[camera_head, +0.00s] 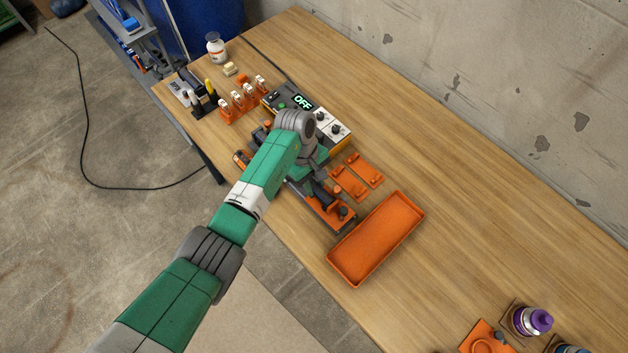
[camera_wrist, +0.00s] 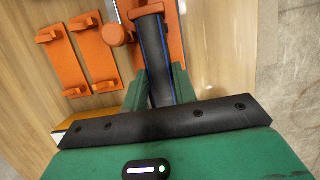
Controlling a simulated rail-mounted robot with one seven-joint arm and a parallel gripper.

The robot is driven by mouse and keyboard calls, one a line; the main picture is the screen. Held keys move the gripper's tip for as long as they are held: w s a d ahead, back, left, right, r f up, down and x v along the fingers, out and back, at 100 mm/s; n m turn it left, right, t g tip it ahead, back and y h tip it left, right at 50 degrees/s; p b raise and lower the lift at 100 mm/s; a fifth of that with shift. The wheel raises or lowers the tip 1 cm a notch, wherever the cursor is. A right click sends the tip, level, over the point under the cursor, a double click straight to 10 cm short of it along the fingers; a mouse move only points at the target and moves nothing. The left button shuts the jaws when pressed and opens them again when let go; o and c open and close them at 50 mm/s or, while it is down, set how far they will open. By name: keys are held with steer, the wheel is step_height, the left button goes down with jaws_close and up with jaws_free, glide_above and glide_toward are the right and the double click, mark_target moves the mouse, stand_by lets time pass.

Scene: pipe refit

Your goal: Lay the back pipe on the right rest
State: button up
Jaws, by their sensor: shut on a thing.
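A dark pipe (camera_wrist: 154,52) with a blue stripe runs between the two green fingers of my gripper (camera_wrist: 157,82) in the wrist view. My gripper is shut on it. The pipe lies over an orange fixture (camera_wrist: 176,30), with a round orange knob (camera_wrist: 116,35) beside it; I cannot tell if pipe and fixture touch. Two orange plates with raised hooks, which look like rests, lie empty side by side: one (camera_wrist: 64,58) and the other (camera_wrist: 93,42). They also show in the head view (camera_head: 349,184) (camera_head: 369,170). There my arm mostly hides the gripper and pipe.
An empty orange tray (camera_head: 376,238) lies to the right of the fixture on the wooden bench (camera_head: 440,185). A control box reading OFF (camera_head: 303,102) stands behind my wrist. Several orange holders (camera_head: 238,100) stand to the left. The bench's back right is clear.

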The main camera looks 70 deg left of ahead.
steer(key=shift+f, duration=0.3)
stand_by(0.6)
steer(key=o, duration=1)
steer(key=shift+o, duration=0.7)
step_height(320, 180, up, 8)
steer(key=p, duration=0.8)
steer(key=shift+f, duration=0.2)
